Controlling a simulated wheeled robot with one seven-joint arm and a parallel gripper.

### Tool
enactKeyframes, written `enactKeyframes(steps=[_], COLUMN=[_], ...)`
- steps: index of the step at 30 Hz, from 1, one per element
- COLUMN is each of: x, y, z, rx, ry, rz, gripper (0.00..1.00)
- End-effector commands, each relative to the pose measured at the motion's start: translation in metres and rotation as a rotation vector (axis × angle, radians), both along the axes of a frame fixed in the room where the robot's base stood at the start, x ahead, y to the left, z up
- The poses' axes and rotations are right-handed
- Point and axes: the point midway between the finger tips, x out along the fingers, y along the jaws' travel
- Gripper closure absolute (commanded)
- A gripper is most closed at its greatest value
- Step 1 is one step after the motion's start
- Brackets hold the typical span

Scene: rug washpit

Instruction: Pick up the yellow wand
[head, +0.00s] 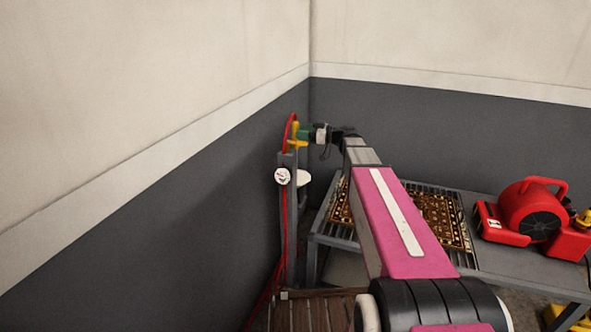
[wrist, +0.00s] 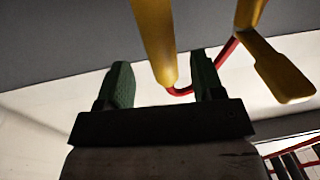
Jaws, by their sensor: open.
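The yellow wand (head: 297,142) is at the top of a grey post by the left wall, with a red hose running down from it. In the wrist view, a yellow rod of the wand (wrist: 154,38) reaches down between my two green fingertips. A second yellow arm, with a lever-like end, shows to the right. My gripper (head: 304,131) is at the wand; it also shows in the wrist view (wrist: 164,83). It is open, with a visible gap on each side of the rod. My gripper hides part of the wand in the head view.
The grey post (head: 291,225) carries a round white gauge (head: 283,176). To the right, a metal table (head: 500,266) holds a patterned rug (head: 446,222) and a red blower (head: 533,214). Dark walls stand close behind and to the left. Wooden slats (head: 312,312) lie below.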

Motion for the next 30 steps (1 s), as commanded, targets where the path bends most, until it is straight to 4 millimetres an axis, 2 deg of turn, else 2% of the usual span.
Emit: enactKeyframes(steps=[5,12,20,21,26,27,30], x=[0.003,0.013,0.014,0.014,0.013,0.013,0.013], y=[0.014,0.045,0.05,0.05,0.05,0.05,0.05], z=[0.0,0.0,0.0,0.0,0.0,0.0,0.0], rx=[0.0,-0.001,-0.001,-0.001,-0.001,-0.001,0.0], ry=[0.0,0.001,0.001,0.001,0.001,0.001,0.001], rz=[0.001,0.001,0.0,0.0,0.0,0.0,0.0], gripper=[0.39,0.39,0.39,0.42,0.94,1.0,1.0])
